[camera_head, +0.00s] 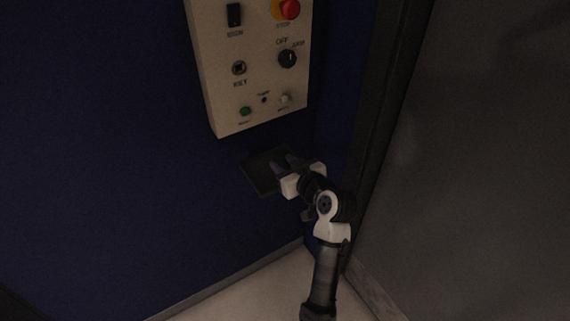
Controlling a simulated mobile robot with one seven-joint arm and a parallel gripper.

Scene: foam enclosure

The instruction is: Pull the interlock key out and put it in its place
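A beige control panel (217,100) hangs on the blue wall. Its round socket (239,68), with a label below that seems to read KEY, shows a dark square centre and no key standing out of it. A black rotary knob (287,58) sits to the right, under an OFF label. My gripper (279,161) is below the panel, over or at a dark flat tray or plate (258,180) on the wall. The fingers are dark and small, so their opening is unclear. I cannot make out the interlock key; it may be hidden at the gripper.
A red stop button (290,9) and a black switch (234,15) are higher on the panel. A green button (245,111) is low on it. A dark post (381,110) and grey wall (480,150) bound the right side. The blue wall at left is clear.

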